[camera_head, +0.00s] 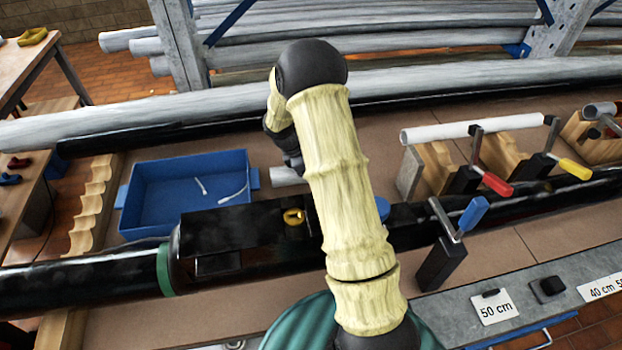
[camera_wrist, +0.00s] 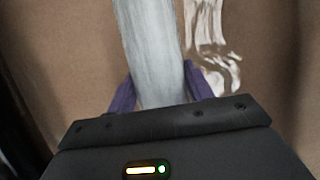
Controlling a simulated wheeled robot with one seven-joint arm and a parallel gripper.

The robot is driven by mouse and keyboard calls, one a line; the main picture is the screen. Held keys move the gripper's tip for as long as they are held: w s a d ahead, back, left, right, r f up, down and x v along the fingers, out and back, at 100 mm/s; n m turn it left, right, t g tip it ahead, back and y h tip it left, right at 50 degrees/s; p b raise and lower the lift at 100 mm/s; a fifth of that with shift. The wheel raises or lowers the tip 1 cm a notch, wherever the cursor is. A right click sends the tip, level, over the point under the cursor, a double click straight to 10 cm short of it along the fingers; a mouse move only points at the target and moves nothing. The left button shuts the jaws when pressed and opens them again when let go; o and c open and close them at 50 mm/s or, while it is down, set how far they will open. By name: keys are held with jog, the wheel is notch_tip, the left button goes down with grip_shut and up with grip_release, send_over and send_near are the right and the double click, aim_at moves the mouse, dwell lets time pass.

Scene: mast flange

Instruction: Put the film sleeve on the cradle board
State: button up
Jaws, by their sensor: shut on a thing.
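The film sleeve looks like a pale grey-white tube (camera_wrist: 148,45), running up from between my fingers in the wrist view. My gripper (camera_wrist: 160,88) is shut on it, with a purple finger on each side. In the head view my arm hides most of the gripper and sleeve; a short pale end of the sleeve (camera_head: 287,176) shows left of the arm, above the brown bench. What I take for the cradle board is a pale wooden board with scalloped notches (camera_head: 90,205) at the left, beyond the blue tray. Its notches look empty.
A blue tray (camera_head: 150,200) with thin white pieces stands between arm and board. A black pipe (camera_head: 90,280) runs along the front. Clamps with red (camera_head: 497,184), yellow and blue handles and a white tube on wooden blocks (camera_head: 470,128) stand right.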

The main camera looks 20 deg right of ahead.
jog(key=shift+f, duration=1.8)
jog(key=shift+f, duration=0.15)
jog(key=o, duration=1)
jog(key=shift+c, duration=0.2)
jog(key=v, duration=1.2)
jog(key=shift+d, duration=0.1)
